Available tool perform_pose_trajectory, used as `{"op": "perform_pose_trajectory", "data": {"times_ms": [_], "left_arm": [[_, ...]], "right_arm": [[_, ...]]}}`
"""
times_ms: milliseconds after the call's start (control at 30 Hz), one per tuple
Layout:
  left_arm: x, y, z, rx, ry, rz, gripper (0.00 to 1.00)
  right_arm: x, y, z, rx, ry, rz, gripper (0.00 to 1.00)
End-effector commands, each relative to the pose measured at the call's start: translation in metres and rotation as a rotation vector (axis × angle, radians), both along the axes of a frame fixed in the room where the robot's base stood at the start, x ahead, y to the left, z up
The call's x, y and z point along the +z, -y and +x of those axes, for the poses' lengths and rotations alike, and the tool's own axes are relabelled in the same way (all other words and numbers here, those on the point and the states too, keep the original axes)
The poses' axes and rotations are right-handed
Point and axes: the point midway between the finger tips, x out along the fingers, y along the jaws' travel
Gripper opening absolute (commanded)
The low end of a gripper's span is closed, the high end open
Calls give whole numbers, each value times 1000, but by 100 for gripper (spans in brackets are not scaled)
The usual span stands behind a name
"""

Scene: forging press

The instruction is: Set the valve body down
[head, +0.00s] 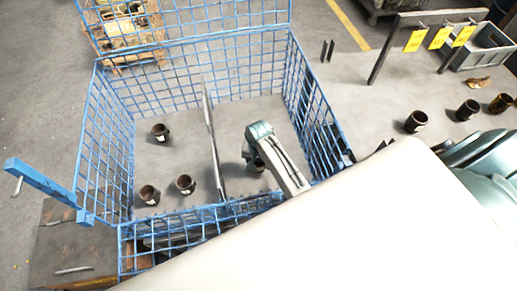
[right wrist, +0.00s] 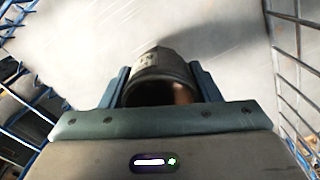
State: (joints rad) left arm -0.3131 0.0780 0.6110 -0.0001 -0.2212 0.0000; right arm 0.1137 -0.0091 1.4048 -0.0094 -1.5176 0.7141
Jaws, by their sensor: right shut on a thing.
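The valve body (right wrist: 162,75) is a dark, hollow cylinder with a pale label, seen between the two fingers of my right gripper (right wrist: 162,88) in the right wrist view. My right gripper (head: 254,158) is shut on it, inside the right compartment of a blue wire crate (head: 128,232). In the head view the gripper and arm mostly cover the valve body, and only a dark part shows. It is close to the crate floor; I cannot tell whether it touches. My left gripper is not in view.
A grey divider (head: 213,140) splits the crate. Three similar dark parts stand in its left compartment, one being at the back (head: 160,132). The right compartment's floor is otherwise clear. More dark parts (head: 416,121), a rack with yellow tags (head: 440,38) and a grey bin (head: 485,55) are at right.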

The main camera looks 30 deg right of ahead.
Motion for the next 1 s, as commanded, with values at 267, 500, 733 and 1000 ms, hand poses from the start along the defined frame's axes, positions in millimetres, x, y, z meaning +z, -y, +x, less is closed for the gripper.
{"op": "perform_pose_trajectory", "data": {"times_ms": [267,500,733,1000], "left_arm": [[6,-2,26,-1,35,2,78],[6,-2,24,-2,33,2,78],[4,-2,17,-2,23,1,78],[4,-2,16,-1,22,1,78]], "right_arm": [[-34,0,0,0,-1,-1,21],[-37,0,0,0,1,-1,21],[-40,0,0,0,-1,0,70],[-40,0,0,0,-1,0,78]]}}
